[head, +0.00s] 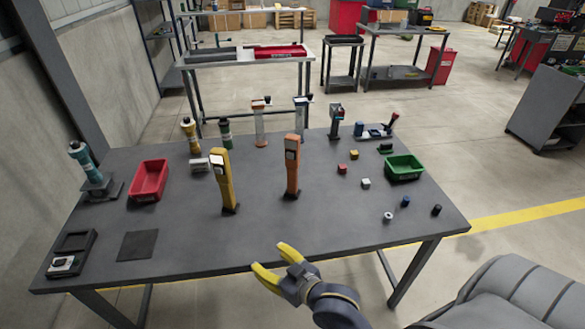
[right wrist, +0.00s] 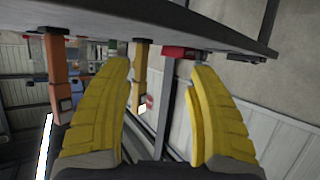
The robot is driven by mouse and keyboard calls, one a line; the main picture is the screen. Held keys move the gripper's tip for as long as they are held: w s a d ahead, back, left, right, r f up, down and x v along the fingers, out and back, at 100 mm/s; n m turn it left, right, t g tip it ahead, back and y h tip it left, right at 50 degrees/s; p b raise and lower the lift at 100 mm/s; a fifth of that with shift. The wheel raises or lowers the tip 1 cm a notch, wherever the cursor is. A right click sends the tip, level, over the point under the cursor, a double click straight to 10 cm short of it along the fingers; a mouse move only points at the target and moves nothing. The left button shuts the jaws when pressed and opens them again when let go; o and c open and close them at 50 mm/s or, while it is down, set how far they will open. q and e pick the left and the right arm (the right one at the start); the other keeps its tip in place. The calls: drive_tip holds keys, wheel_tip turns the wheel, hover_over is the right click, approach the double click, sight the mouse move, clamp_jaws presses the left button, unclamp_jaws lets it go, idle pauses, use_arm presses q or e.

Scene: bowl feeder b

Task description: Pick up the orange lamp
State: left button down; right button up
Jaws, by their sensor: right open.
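The orange lamp (head: 292,168) stands upright on a dark base, right of the table's middle. It shows upside down at the left of the right wrist view (right wrist: 57,75). A similar yellow lamp (head: 223,182) stands to its left; in the right wrist view (right wrist: 139,82) it appears between my fingers in the background. My right gripper (head: 269,260) is open and empty at the near table edge, in front of the orange lamp and apart from it. Its yellow fingers (right wrist: 163,70) show spread in the right wrist view. My left gripper is not in view.
The dark table (head: 270,235) also holds a red bin (head: 148,181), a green bin (head: 404,168), small cubes, and several upright devices along the back. A black square mat (head: 138,245) lies front left. The tabletop in front of the orange lamp is clear.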

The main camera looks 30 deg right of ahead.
drive_tip(key=w+a+r+m+t+y, duration=0.2)
drive_tip(key=w+r+m+t, duration=0.45)
drive_tip(key=r, duration=0.65)
drive_tip(key=w+d+r+m+t+h, duration=0.45)
drive_tip(key=d+r+m+h, duration=0.35)
drive_tip(key=m, duration=0.8)
drive_tip(key=m+g+h, duration=1.1)
drive_tip(key=m, duration=1)
hover_over(291, 177)
drive_tip(key=s+a, duration=0.2)
drive_tip(key=s, duration=0.4)
wheel_tip(291, 177, down, 7)
drive_tip(key=f+m+g+y, duration=0.1)
drive_tip(key=f, duration=0.1)
drive_tip(key=w+a+f+m+g, duration=0.1)
drive_tip(key=f+m, duration=0.1)
drive_tip(key=w+f+m+g+y, duration=0.1)
drive_tip(key=f, duration=0.2)
drive_tip(key=shift+a+m+g+y, duration=0.2)
drive_tip(key=shift+m+g+y, duration=0.1)
drive_tip(key=shift+g, duration=0.1)
drive_tip(key=shift+w+a+f+m+y, duration=0.2)
drive_tip(key=shift+a+f+m+y, duration=0.1)
drive_tip(key=shift+f, duration=0.3)
drive_tip(key=shift+w+d+f+g, duration=0.15)
drive_tip(key=shift+w+d+g, duration=0.05)
drive_tip(key=shift+g, duration=0.1)
drive_tip(key=shift+x, duration=3.4)
